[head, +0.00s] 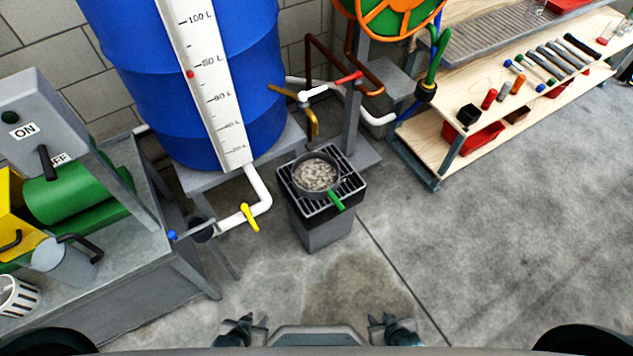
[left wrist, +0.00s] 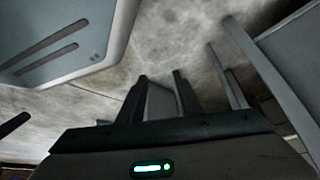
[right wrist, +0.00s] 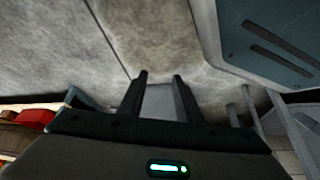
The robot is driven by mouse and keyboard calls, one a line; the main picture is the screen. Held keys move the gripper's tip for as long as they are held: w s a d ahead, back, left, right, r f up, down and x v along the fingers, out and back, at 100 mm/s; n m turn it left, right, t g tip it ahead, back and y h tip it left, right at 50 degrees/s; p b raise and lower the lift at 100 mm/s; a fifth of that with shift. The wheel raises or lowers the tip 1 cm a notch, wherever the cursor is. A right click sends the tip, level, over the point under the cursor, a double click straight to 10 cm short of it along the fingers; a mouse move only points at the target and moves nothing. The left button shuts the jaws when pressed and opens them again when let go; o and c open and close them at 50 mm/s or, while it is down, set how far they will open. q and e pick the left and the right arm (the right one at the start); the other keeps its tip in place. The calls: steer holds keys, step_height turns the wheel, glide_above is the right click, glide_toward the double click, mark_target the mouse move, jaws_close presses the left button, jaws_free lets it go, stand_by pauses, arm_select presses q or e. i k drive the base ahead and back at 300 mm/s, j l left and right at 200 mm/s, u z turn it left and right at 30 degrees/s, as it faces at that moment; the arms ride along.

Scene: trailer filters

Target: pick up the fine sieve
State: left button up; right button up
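A round sieve (head: 316,174) with a dark rim and a green handle (head: 336,202) rests on a black slatted grate on top of a grey stand, in the middle of the head view. Pale grey-brown bits show in its bowl; I cannot tell how fine its mesh is. My left gripper (head: 246,322) and right gripper (head: 383,320) are low at the bottom of the head view, well short of the stand. The left gripper's fingers (left wrist: 158,80) are apart with nothing between them. The right gripper's fingers (right wrist: 160,80) are also apart and empty.
A blue barrel (head: 135,60) with a level scale stands behind, with pipes and a yellow-handled valve (head: 249,217) beside the grate stand (head: 325,233). A grey bench (head: 120,270) is at left, a wooden tool shelf (head: 480,130) at right. The floor at right is clear.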

mark_target(315, 175)
steer(key=k+j+z, duration=0.2)
steer(key=j, duration=0.2)
steer(key=j+z, duration=0.2)
steer(key=j, duration=0.25)
steer(key=k+j+z, duration=0.2)
steer(key=j, duration=0.2)
steer(key=k+j+z, duration=0.2)
steer(key=j, duration=0.2)
steer(key=i, duration=0.1)
